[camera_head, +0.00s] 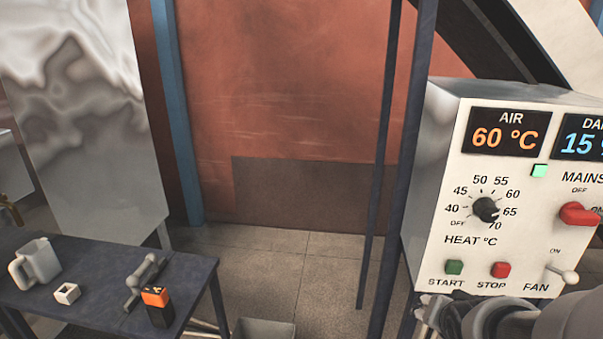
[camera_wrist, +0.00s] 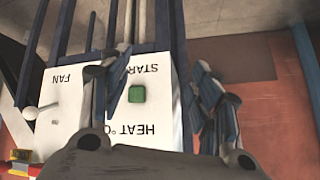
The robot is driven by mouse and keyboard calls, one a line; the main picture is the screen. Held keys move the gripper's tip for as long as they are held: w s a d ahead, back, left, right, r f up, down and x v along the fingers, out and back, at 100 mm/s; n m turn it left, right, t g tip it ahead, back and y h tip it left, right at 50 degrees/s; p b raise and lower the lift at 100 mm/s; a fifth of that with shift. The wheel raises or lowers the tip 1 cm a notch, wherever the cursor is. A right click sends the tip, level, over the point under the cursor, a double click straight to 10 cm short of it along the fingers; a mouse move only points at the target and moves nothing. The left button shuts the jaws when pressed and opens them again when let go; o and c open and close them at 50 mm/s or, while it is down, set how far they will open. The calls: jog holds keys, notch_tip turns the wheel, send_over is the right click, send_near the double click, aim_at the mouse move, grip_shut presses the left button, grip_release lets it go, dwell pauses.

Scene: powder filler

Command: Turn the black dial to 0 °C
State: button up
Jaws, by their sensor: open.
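The black dial (camera_head: 486,209) sits on the white control panel (camera_head: 450,180) at the right in the head view. Its scale shows OFF and marks from 40 to 70, with no 0 printed. I cannot tell clearly where its pointer sits. The AIR display (camera_head: 504,132) above it reads 60 °C. My gripper (camera_head: 432,312) is low at the panel's front, below the START and STOP buttons, partly cut off by the frame. In the wrist view my gripper (camera_wrist: 158,88) is open and empty, with the upside-down panel beyond it. The dial is not visible there.
The green START button (camera_head: 454,267), red STOP button (camera_head: 501,270), FAN toggle (camera_head: 563,274) and red MAINS switch (camera_head: 579,213) are near the dial. A dark post (camera_head: 407,170) stands left of the panel. A table (camera_head: 95,305) with a jug (camera_head: 37,265) is at lower left.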

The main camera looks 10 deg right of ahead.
jog(key=d+r+m+p, duration=0.1)
jog(key=d+r+p, duration=0.1)
jog(key=d+p, duration=0.1)
jog(key=m+t+p, duration=1)
jog(key=m+p, duration=0.6)
jog(key=p, duration=0.4)
send_near(491, 216)
jog(key=a+v, duration=0.1)
jog(key=v, duration=0.7)
jog(key=shift+h, duration=0.4)
jog(key=b+x, duration=0.8)
jog(key=x, duration=1)
jog(key=shift+f+b, duration=0.15)
jog(key=shift+b, duration=0.2)
jog(key=shift+s, duration=0.1)
